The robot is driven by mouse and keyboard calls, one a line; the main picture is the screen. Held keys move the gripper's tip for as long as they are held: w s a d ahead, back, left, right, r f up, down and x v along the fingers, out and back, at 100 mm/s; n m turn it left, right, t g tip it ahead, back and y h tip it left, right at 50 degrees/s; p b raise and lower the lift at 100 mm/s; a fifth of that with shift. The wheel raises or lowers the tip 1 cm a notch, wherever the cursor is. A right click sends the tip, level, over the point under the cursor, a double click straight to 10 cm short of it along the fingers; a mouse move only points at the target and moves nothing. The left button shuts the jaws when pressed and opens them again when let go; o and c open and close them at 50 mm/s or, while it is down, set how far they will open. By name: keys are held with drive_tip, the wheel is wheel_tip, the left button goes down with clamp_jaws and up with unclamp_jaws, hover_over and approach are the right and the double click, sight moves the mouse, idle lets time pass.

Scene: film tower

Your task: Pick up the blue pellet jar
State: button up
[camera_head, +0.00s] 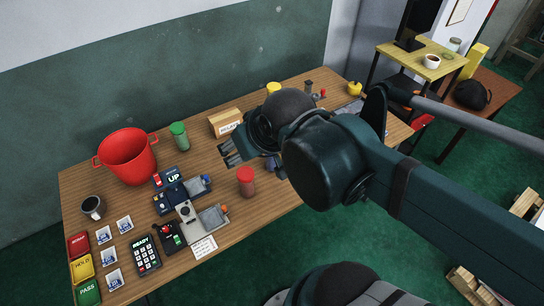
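No blue pellet jar can be clearly made out in the head view. My gripper (229,151) is over the middle of the wooden table, and my arm hides much of the table's right half. A small bluish-grey shape (271,164) shows just under my wrist; I cannot tell whether it is a jar or part of my gripper. Similar jars stand upright: a red jar (246,181) just below my gripper in the picture, a green jar (179,136) to its left, and a yellow jar (273,88) behind my arm. My fingers are too small and dark to read.
A wall stands behind.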

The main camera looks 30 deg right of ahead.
drive_tip(key=shift+o, duration=0.5)
drive_tip(key=shift+w+d, duration=0.1)
drive_tip(key=shift+w, duration=0.05)
drive_tip(key=n+g+b, duration=0.6)
drive_tip(key=n+g, duration=0.1)
drive_tip(key=n, duration=0.7)
hover_over(272, 157)
drive_tip(key=w, duration=0.3)
drive_tip(key=f, duration=1.9)
drive_tip(key=d+f, duration=0.1)
drive_tip(key=f, duration=0.9)
drive_tip(key=shift+s+f, duration=0.1)
drive_tip(key=shift+f, duration=0.1)
drive_tip(key=shift+d+f+n, duration=0.25)
drive_tip(key=shift+f+n, duration=0.05)
drive_tip(key=shift+f, duration=0.3)
drive_tip(key=shift+f, duration=0.1)
drive_tip(key=shift+f+b, duration=0.35)
drive_tip(key=shift+f, duration=0.85)
drive_tip(key=shift+f, duration=0.1)
